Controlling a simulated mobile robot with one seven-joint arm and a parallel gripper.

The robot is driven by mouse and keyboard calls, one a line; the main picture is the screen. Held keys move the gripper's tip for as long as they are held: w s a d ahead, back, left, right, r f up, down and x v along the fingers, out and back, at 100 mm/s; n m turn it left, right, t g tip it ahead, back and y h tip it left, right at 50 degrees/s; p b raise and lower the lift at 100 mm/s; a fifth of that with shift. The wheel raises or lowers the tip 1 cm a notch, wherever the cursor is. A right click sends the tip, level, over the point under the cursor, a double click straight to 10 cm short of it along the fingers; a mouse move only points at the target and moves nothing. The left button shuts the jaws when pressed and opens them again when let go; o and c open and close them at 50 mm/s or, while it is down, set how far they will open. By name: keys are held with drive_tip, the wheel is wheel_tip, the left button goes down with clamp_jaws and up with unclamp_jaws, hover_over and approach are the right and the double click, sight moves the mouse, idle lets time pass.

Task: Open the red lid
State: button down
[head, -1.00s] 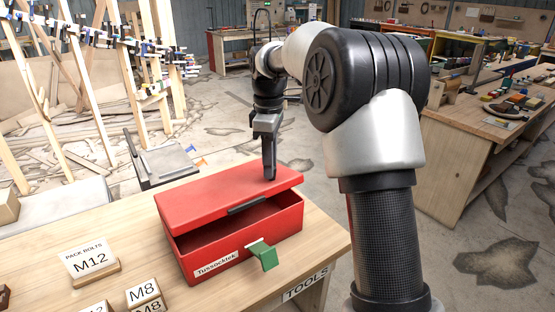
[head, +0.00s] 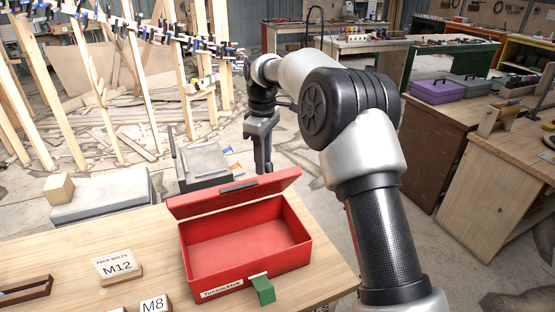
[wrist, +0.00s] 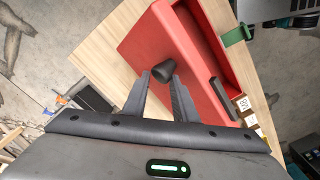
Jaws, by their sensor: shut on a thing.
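The red lid (head: 236,197) is raised at a tilt along the back of the red toolbox (head: 210,283), whose empty inside shows. A dark handle (head: 239,187) sits on the lid's raised edge. A green latch (head: 263,290) is on the box front. My gripper (head: 263,168) points down just behind the lid; its tips are partly hidden by it. In the wrist view, the gripper's fingers are shut on a dark knob-like piece (wrist: 164,70), seen against the red lid (wrist: 150,40). I cannot tell whether this piece touches the lid.
The wooden table (head: 130,225) carries an M12 label block (head: 118,266), an M8 block (head: 153,304) and a dark tray (head: 25,290) at left. A grey machine (head: 203,165) stands behind the table. Benches with boxes stand at right.

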drive_tip(key=shift+w+a+p, duration=0.15)
drive_tip(key=shift+w+a, duration=0.05)
drive_tip(key=shift+w, duration=0.75)
drive_tip(key=shift+w+a+p, duration=0.15)
drive_tip(key=shift+w+p, duration=0.05)
drive_tip(key=shift+w, duration=0.75)
drive_tip(key=shift+w+a+p, duration=0.15)
drive_tip(key=shift+w+a, duration=0.05)
drive_tip(key=shift+w, duration=0.85)
drive_tip(key=c, duration=1.8)
unclamp_jaws()
drive_tip(key=o, duration=0.3)
drive_tip(key=shift+w+d, duration=0.15)
drive_tip(key=shift+o, duration=0.2)
drive_tip(key=shift+r, duration=0.1)
drive_tip(key=shift+r, duration=0.1)
